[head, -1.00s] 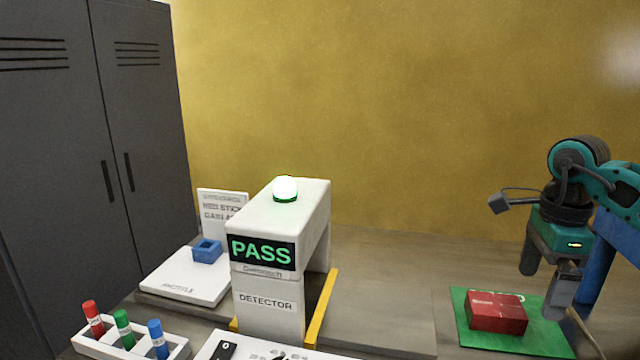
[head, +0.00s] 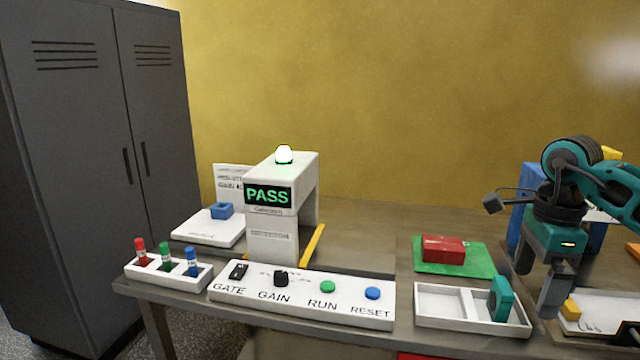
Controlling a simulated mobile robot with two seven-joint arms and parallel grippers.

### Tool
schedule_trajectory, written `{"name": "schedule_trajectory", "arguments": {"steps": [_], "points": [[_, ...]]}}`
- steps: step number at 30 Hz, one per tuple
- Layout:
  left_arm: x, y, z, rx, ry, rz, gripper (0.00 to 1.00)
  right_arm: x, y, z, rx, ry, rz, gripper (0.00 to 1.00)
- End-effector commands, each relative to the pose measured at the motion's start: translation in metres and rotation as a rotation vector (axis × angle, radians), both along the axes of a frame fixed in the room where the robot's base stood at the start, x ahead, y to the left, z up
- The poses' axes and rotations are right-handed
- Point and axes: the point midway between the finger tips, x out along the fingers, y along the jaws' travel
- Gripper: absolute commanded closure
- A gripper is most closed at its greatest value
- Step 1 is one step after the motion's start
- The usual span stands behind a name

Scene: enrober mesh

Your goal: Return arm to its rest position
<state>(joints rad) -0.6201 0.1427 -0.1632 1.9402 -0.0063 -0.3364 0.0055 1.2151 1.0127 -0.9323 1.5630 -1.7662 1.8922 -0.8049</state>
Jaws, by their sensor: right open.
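My right gripper (head: 540,292) hangs at the right of the head view with its fingers pointing down. It is open and nothing shows between its fingers. It is in front of and to the right of a red box (head: 443,249), apart from it. The red box lies on a green mat (head: 480,258). My left gripper is not in view.
The detector arch (head: 271,239) reads PASS. A control panel (head: 300,306) and a vial rack (head: 202,279) line the front edge. A white tray (head: 440,306) holds a teal piece (head: 500,298); another tray (head: 606,322) holds a yellow block (head: 570,309). Lockers (head: 150,90) stand left.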

Motion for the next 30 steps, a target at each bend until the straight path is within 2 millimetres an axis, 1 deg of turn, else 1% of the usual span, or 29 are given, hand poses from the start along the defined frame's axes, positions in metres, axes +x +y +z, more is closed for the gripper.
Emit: {"name": "schedule_trajectory", "arguments": {"steps": [1,2,3,5,6,8,9,11,12,14,15,17,18,20,22,25,26,28,29,30], "points": [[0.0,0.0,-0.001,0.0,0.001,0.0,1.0,0.001,0.026,-0.017,0.076,0.006,0.024,0.0],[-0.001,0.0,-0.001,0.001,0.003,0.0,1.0,0.002,0.04,-0.025,0.124,0.007,0.03,0.0],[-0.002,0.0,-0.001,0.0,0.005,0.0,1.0,0.002,0.058,-0.034,0.188,0.007,0.038,0.0],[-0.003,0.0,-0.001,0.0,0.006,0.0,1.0,0.0,0.087,-0.047,0.292,0.013,0.04,0.0],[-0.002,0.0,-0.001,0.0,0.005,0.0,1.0,-0.002,0.109,-0.056,0.369,0.022,0.037,0.0],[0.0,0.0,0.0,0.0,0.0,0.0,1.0,-0.007,0.143,-0.067,0.5,0.042,0.023,0.0],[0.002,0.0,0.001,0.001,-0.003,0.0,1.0,-0.012,0.167,-0.072,0.596,0.06,0.004,0.0],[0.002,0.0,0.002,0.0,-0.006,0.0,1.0,-0.021,0.202,-0.078,0.753,0.097,-0.043,0.0],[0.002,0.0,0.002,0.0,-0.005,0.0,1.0,-0.027,0.225,-0.079,0.863,0.127,-0.085,0.0],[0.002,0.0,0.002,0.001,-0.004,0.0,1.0,-0.035,0.257,-0.077,1.032,0.184,-0.169,0.0],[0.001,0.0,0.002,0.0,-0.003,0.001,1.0,-0.04,0.274,-0.074,1.142,0.226,-0.238,0.0],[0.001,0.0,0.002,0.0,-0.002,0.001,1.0,-0.044,0.295,-0.067,1.303,0.297,-0.358,0.0],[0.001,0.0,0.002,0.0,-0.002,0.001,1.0,-0.046,0.305,-0.063,1.405,0.349,-0.45,0.0],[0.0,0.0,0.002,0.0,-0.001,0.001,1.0,-0.045,0.314,-0.058,1.546,0.431,-0.603,0.0],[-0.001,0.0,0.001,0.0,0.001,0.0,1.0,-0.041,0.317,-0.055,1.696,0.535,-0.806,0.0],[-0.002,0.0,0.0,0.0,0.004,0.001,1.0,-0.033,0.308,-0.063,1.872,0.69,-1.138,0.0],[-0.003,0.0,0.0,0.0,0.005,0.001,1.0,-0.03,0.302,-0.069,1.915,0.737,-1.247,0.0],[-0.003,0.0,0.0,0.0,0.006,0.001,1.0,-0.027,0.286,-0.089,1.993,0.851,-1.518,0.0],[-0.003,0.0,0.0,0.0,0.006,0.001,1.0,-0.027,0.279,-0.1,2.018,0.898,-1.638,0.0],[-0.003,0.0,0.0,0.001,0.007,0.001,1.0,-0.028,0.268,-0.117,2.04,0.962,-1.808,0.0]]}}
